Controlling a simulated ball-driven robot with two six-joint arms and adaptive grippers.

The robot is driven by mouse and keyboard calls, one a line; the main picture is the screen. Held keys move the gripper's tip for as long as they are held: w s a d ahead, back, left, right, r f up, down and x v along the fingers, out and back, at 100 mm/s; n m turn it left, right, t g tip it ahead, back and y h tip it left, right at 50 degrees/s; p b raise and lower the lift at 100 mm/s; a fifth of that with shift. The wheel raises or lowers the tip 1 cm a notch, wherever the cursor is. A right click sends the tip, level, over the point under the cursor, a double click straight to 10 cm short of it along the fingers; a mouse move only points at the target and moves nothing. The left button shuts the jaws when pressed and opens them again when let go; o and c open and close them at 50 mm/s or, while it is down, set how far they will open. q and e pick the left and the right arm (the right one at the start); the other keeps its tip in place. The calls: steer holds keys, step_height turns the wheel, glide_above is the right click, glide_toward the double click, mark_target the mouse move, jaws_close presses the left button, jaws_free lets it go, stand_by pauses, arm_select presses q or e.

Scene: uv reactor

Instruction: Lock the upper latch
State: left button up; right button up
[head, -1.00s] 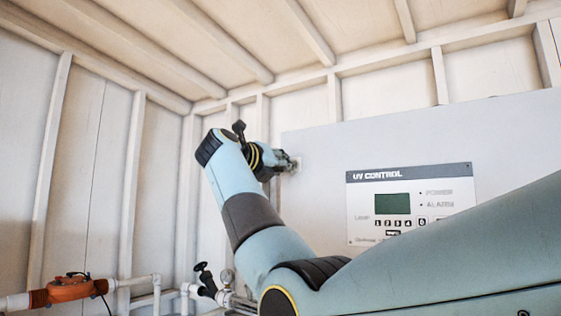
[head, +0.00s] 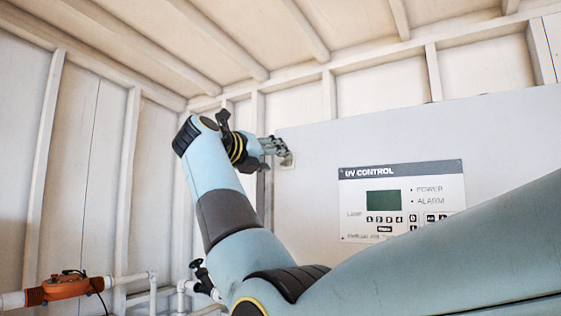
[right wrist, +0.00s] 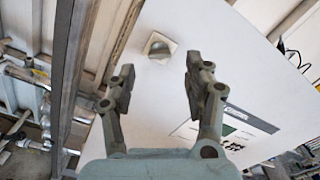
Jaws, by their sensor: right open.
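The upper latch (head: 287,161) is a small pale square plate with a grey knob near the upper left edge of the white cabinet door. In the right wrist view the latch (right wrist: 159,46) lies beyond the fingertips, roughly centred between them. My right gripper (head: 282,148) is at the latch's upper left in the head view, its fingers partly overlapping the spot. In the right wrist view the right gripper (right wrist: 160,77) is open and empty, with a finger on either side. The fingers seem apart from the knob. My left gripper is not in view.
A UV control panel (head: 402,200) is on the cabinet front (head: 312,190), right of the latch. White pipes with an orange fitting (head: 66,287) and a black-handled valve (head: 201,273) are at lower left. A grey metal upright (right wrist: 70,70) runs beside the cabinet's left edge.

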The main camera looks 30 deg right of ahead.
steer(key=v, duration=0.8)
steer(key=shift+c, duration=0.3)
